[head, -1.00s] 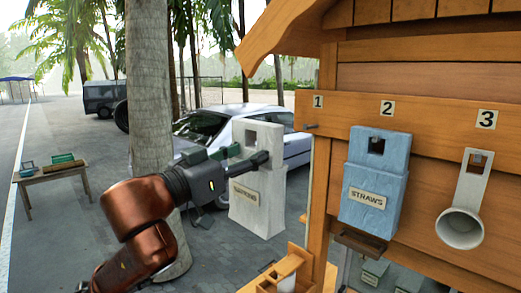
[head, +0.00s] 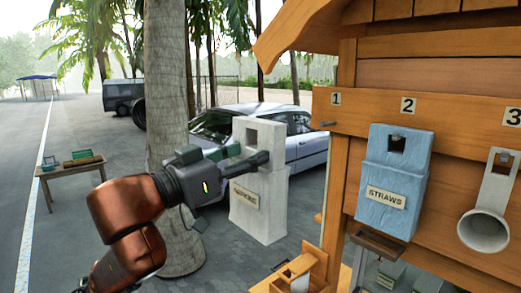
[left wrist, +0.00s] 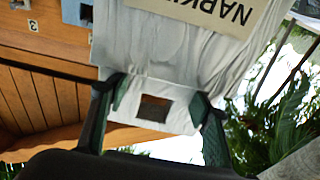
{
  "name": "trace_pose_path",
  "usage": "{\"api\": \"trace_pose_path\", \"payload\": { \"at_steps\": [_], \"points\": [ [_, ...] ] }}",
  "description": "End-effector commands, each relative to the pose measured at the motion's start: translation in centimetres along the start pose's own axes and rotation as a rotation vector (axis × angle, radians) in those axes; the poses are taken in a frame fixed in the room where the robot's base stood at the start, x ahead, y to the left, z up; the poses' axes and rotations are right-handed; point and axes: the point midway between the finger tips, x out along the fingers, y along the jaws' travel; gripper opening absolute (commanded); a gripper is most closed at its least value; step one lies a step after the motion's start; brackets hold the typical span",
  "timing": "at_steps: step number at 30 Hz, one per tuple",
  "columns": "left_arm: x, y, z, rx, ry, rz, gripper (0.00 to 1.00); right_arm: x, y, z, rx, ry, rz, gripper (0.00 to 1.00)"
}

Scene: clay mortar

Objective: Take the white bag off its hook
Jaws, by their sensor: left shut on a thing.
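The white bag (head: 263,222) hangs upright in the air left of the wooden stall, with a label on its front that is hard to read in the head view. My left gripper (head: 246,156) is shut on its narrow upper part, just below the square hole. The left wrist view also shows the bag (left wrist: 160,55) between the fingers of my left gripper (left wrist: 157,104), its label upside down. The hook (head: 328,124) under number 1 is bare, and the bag is clear of it. My right gripper is not in view.
A palm trunk (head: 168,80) stands behind my left arm.

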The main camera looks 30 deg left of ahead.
Motion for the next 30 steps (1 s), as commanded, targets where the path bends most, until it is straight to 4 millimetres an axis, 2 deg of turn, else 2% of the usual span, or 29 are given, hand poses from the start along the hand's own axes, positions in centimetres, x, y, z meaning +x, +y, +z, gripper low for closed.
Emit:
{"api": "trace_pose_path", "payload": {
  "at_steps": [10, 30],
  "points": [
    [-0.3, 0.0, -0.1, 0.0, 0.003, 0.0, 0.19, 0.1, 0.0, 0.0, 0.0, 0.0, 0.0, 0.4],
    [-4.8, 0.0, -0.7, 0.0, 0.001, 0.0, 0.19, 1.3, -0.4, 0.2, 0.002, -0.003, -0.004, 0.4]
  ]
}}
